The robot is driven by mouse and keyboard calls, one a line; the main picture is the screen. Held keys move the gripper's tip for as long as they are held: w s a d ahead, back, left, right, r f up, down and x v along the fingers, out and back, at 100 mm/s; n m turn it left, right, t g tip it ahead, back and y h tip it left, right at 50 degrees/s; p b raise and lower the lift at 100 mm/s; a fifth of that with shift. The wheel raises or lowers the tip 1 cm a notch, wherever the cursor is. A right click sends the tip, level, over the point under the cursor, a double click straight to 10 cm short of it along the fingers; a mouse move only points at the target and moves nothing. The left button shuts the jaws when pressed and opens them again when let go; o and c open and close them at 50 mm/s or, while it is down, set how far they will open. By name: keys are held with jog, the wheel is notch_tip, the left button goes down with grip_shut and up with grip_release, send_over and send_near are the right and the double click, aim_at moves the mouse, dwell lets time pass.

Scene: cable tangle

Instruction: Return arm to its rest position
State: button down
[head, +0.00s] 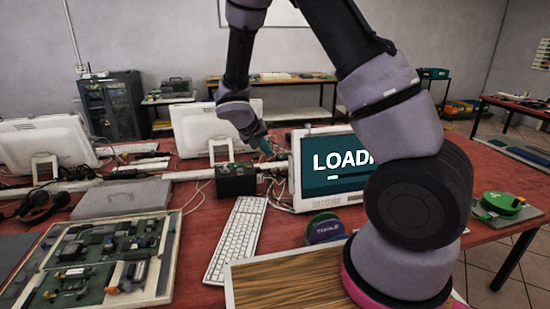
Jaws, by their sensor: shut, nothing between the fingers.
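My arm rises from the lower right of the head view, bends above the top edge, and comes down again near the middle. My gripper (268,149) is at its lower end, pointing down and right, close to the left edge of the monitor (310,195) whose screen shows "LOADI". The fingers are small and dark here, and they are shut with nothing held. Just below and left of them is a black box (236,180) with cables (275,178) running beside it. I cannot tell whether the fingertips touch the cables or the monitor.
A white keyboard (236,240), a board of electronic parts (172,243), a grey laptop-like case (122,198) and a green-and-purple round object (324,229) lie on the red table (200,222). Other monitors (48,140) stand at the left. A green tape-like reel (503,203) sits at the right.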

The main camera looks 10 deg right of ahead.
jog(key=s+d+r+m+y, duration=0.1)
jog(key=s+d+r, duration=0.25)
jog(key=r, duration=0.35)
jog(key=s+d+r+m+g+y, duration=0.1)
jog(key=s+d+r+y, duration=0.1)
jog(key=s+r, duration=0.35)
jog(key=s+d+r+m+y, duration=0.1)
jog(key=s+d+r, duration=0.1)
jog(key=s+r, duration=0.35)
jog(key=s+r+t+y, duration=0.3)
jog(key=s+r, duration=0.8)
jog(key=shift+s+d+r+t+y, duration=0.2)
jog(key=shift+s+t+y, duration=0.1)
jog(key=shift+s+y, duration=0.1)
